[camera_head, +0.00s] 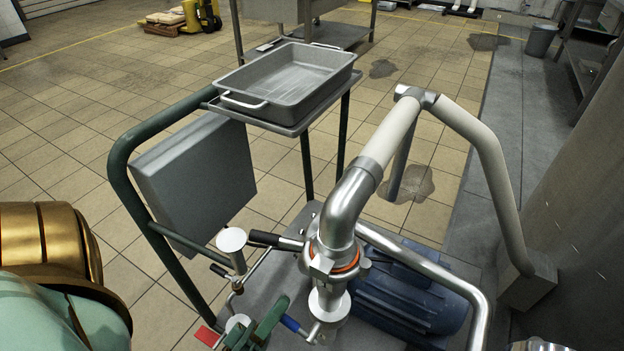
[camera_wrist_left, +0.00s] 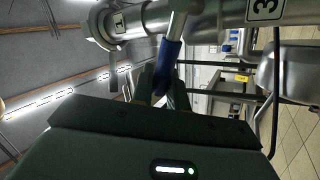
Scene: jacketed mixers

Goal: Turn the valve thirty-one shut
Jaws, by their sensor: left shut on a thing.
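A valve lever with a blue grip (camera_head: 291,324) sits low by the steel pipework, beside a round steel fitting (camera_head: 329,302). My left gripper (camera_head: 272,322), green, is shut on this blue lever. In the left wrist view the blue lever (camera_wrist_left: 168,62) stands between my gripper's fingers (camera_wrist_left: 162,92), with its metal stem meeting a steel pipe (camera_wrist_left: 205,14) above. A number plate (camera_wrist_left: 265,9) on that pipe starts with a 3; the rest is cut off. A smaller plate (camera_wrist_left: 119,22) is hard to read. My right gripper is not in view.
A black lever (camera_head: 275,240) sticks out left of the pipe elbow (camera_head: 343,205). A blue motor (camera_head: 405,290) lies right of it. A green-framed cart (camera_head: 118,165) carries a grey box (camera_head: 196,178) and a tray (camera_head: 287,80). Tiled floor is open behind.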

